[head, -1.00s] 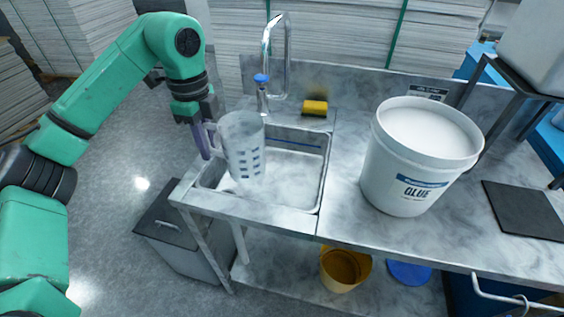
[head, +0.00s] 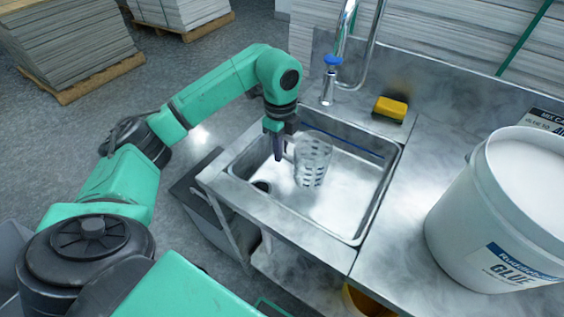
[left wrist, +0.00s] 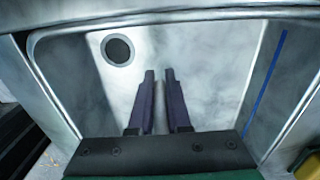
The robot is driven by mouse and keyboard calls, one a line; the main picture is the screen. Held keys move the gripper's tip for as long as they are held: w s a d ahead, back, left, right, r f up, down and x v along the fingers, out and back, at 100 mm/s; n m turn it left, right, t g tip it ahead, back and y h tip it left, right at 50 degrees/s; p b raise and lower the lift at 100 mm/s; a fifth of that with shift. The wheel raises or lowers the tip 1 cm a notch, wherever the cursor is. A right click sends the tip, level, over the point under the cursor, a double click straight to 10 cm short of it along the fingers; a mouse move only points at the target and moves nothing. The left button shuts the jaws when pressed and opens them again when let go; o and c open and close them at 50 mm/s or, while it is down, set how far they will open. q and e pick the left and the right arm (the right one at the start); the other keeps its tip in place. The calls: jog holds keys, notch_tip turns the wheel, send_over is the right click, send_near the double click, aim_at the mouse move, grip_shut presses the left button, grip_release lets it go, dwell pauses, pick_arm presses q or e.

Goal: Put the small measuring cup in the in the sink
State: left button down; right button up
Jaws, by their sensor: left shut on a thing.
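A clear measuring cup (head: 313,162) with dark markings is upright inside the outline of the steel sink (head: 372,205) in the head view. I cannot tell whether its base touches the sink floor. My left gripper (head: 279,156) is at the cup's left side, shut on its handle, with the fingers pointing down. In the left wrist view the two purple fingers (left wrist: 164,100) stand close together over the sink floor, with a narrow gap between them. The cup does not show clearly there. My right gripper is not in view.
A faucet with a blue knob (head: 333,61) stands behind the sink, beside a yellow sponge (head: 390,108). A large white glue bucket (head: 470,225) stands on the counter to the right. The sink drain (left wrist: 118,49) lies left of the fingers in the left wrist view.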

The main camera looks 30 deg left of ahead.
pick_arm(q)
notch_tip(320, 180, down, 4)
jog(key=shift+s+f, duration=0.1)
jog(key=c, duration=0.9)
grip_release()
jog(key=shift+o, duration=0.2)
notch_tip(320, 180, up, 12)
jog(key=shift+r, duration=0.1)
